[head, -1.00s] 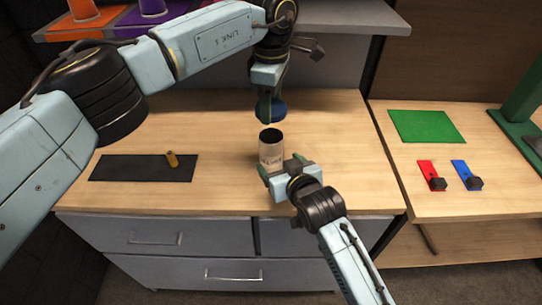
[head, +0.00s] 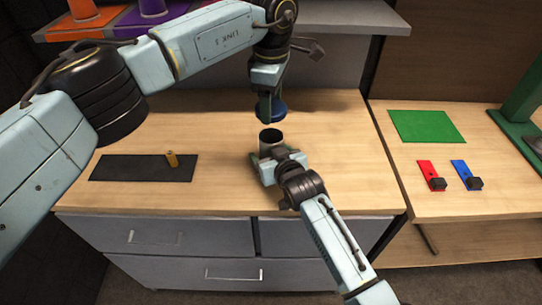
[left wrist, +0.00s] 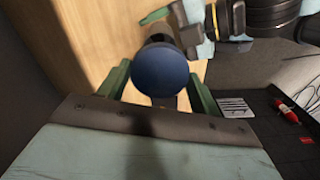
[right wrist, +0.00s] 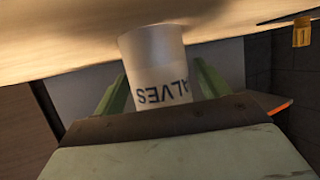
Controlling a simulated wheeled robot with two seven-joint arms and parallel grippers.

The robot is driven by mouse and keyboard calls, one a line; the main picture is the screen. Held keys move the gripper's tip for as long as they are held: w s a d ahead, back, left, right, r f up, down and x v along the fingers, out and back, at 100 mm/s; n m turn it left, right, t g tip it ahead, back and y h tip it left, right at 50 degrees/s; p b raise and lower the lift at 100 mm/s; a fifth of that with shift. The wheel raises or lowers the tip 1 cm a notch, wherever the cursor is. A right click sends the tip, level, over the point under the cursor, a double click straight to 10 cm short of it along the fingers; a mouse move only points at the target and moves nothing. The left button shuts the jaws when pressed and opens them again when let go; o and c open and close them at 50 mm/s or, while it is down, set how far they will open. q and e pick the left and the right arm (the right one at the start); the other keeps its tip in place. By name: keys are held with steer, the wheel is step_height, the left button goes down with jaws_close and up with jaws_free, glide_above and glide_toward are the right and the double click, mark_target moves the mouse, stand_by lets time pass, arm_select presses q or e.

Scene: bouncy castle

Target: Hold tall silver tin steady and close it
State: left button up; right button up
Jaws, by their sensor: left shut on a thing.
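The silver tin (head: 271,141) stands upright and open-topped on the wooden worktop. Dark lettering on its side shows in the right wrist view (right wrist: 158,70). My left gripper (head: 268,100) is shut on a round blue lid (head: 279,110), held above and slightly behind the tin's mouth. The lid fills the middle of the left wrist view (left wrist: 160,73), with the tin partly hidden behind it. My right gripper (head: 276,160) is low at the tin's front. In the right wrist view its fingers (right wrist: 162,88) stand on either side of the tin, apparently with small gaps.
A dark mat (head: 130,168) with a small brass cylinder (head: 172,159) lies at left. A green mat (head: 427,126), a red piece (head: 429,172) and a blue piece (head: 461,170) lie on the right table. A grey shelf (head: 350,15) overhangs the back.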

steer(key=c, duration=1.3)
arm_select(q)
steer(key=shift+f, duration=2.5)
steer(key=shift+f, duration=0.9)
steer(key=shift+f, duration=0.5)
